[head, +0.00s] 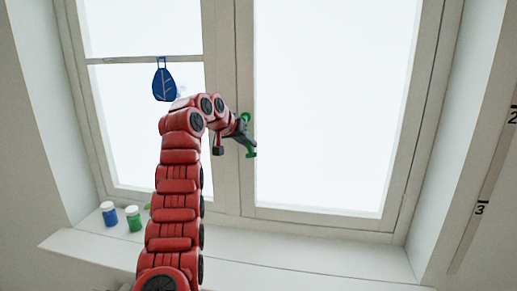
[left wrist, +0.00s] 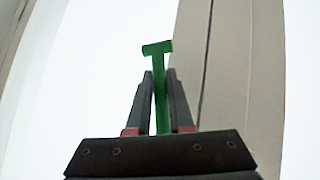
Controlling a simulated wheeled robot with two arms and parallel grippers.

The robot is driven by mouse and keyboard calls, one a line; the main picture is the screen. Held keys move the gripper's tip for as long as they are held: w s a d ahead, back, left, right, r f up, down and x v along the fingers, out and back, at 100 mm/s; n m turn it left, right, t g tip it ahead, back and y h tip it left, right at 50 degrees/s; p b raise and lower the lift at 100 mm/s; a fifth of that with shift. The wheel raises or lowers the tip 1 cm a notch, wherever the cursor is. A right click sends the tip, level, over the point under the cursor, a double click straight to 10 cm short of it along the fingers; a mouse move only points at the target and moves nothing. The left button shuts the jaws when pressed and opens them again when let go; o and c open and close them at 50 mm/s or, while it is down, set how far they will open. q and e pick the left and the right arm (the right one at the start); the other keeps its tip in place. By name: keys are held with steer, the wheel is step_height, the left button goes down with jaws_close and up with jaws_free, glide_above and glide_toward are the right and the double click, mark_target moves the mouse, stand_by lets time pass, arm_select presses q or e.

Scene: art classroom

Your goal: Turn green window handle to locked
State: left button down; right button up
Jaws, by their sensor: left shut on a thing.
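The green window handle (head: 251,151) is on the middle frame between the two window panes in the head view. Its upper part also shows above my gripper at the frame's centre, and its lower end sticks out below. My left gripper (head: 243,133) is at the handle, its red arm reaching up from below. In the left wrist view the green handle (left wrist: 158,85) runs up between the two dark fingers of my left gripper (left wrist: 160,100) and ends in a crosspiece. The fingers are shut on it. My right gripper is not in view.
A blue jar (head: 109,214) and a green jar (head: 133,218) with white lids stand on the sill (head: 330,256) at the left. The sill's right part is clear. A numbered strip (head: 480,205) runs along the right wall.

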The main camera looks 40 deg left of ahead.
arm_select(q)
steer(key=shift+s+a+f+m+g+y, duration=0.1)
steer(key=shift+s+a+m+g+y, duration=0.05)
steer(key=shift+a+m+g+y, duration=0.2)
steer(key=shift+s+a+m+g+y+b, duration=0.25)
steer(key=shift+a+g+y+b, duration=0.1)
steer(key=shift+g+y+b, duration=0.1)
steer(key=shift+a, duration=0.1)
steer(key=c, duration=0.8)
jaws_free()
